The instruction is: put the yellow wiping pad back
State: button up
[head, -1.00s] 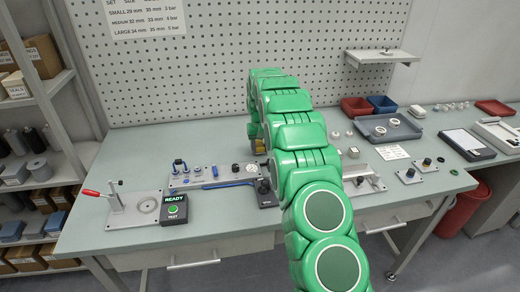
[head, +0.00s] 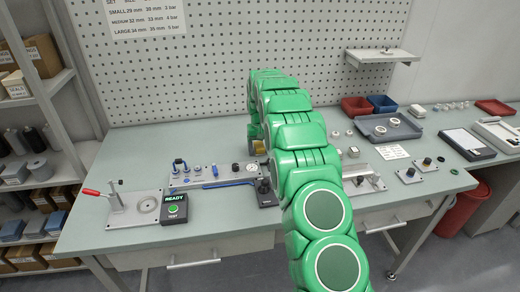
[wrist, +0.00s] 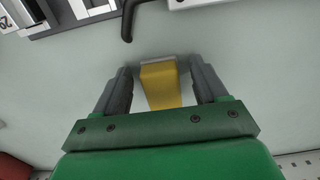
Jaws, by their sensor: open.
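The yellow wiping pad (wrist: 160,86) shows in the wrist view as a yellow block with a pale grey far edge. It lies between the two dark fingers of my gripper (wrist: 161,70), which is open. A gap shows on each side of the pad, so neither finger appears to touch it. The bench top is behind it; I cannot tell whether the pad rests on the bench. In the head view a small yellow patch (head: 258,147) shows at the left edge of my green arm, and my arm hides the rest of the gripper area.
A grey fixture plate with blue parts (head: 212,176) is just left of my arm. A toggle clamp with a red handle (head: 118,200) and a READY box (head: 174,209) stand further left. A grey tray (head: 388,127) lies to the right. A pegboard (head: 220,60) rises behind the bench.

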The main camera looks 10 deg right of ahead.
aim_at(260, 148)
notch_tip(260, 148, up, 11)
jog(key=s+a+r, duration=0.1)
jog(key=s+r, duration=0.6)
jog(key=s, duration=0.6)
jog(key=s+a+r, duration=0.1)
jog(key=s+r, duration=0.6)
jog(key=s, duration=0.6)
jog(key=s+f+g, duration=0.1)
jog(key=s+f, duration=0.1)
jog(key=s, duration=1.6)
jog(key=s+f, duration=0.2)
jog(key=s, duration=1.5)
jog(key=shift+s+f+g, duration=0.4)
